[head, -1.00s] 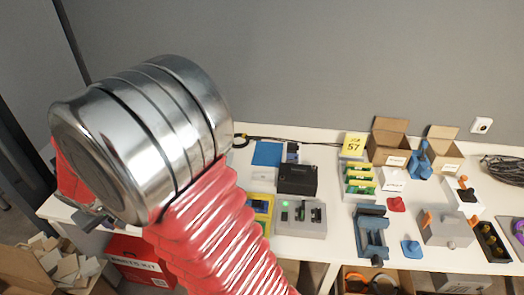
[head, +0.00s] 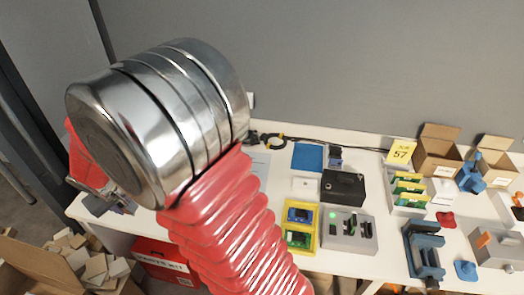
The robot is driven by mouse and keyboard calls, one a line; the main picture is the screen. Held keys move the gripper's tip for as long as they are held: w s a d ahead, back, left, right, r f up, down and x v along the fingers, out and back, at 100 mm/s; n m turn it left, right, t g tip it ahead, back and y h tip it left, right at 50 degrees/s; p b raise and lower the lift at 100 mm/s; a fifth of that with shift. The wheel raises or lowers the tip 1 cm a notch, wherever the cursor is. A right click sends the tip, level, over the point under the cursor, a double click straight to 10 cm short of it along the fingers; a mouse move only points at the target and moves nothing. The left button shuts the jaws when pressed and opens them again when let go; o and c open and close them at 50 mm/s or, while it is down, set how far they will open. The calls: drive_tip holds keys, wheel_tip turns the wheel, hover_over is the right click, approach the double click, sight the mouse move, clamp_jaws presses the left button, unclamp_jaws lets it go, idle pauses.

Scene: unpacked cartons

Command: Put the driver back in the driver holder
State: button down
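My gripper (head: 108,200) shows only in part at the left, below the big metal joint of my arm, over the left end of the table. My arm hides most of it, so I cannot tell whether its fingers are open or hold anything. I cannot make out the driver for certain. A grey block with an orange part (head: 497,250) stands at the right edge of the picture, cut off by the frame; I cannot tell whether it is the driver holder.
The white table (head: 385,250) carries a grey fixture with a green light (head: 350,244), a yellow tray (head: 313,214), a black box (head: 343,187), a blue clamp-like fixture (head: 424,252) and open cartons (head: 437,152). A red kit box (head: 160,262) and a scrap-filled carton (head: 38,270) stand below.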

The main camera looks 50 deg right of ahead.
drive_tip(key=shift+w+d, duration=0.1)
drive_tip(key=shift+d, duration=0.15)
drive_tip(key=shift+d, duration=0.35)
drive_tip(key=s+d+m+g+h, duration=0.1)
drive_tip(key=s+d+m, duration=0.25)
drive_tip(key=d, duration=0.65)
drive_tip(key=s+d+m+g, duration=0.15)
drive_tip(key=d+m, duration=0.25)
drive_tip(key=d, duration=0.6)
drive_tip(key=s+d+m+h, duration=0.1)
drive_tip(key=s+d+m, duration=0.2)
drive_tip(key=d, duration=0.7)
drive_tip(key=s+d+m+g, duration=0.3)
drive_tip(key=s+d+m, duration=0.8)
drive_tip(key=s+d, duration=0.8)
drive_tip(key=s, duration=0.3)
drive_tip(key=shift+s+d+y, duration=0.3)
drive_tip(key=shift+d+y, duration=0.05)
drive_tip(key=shift+y, duration=0.05)
drive_tip(key=shift+f, duration=0.15)
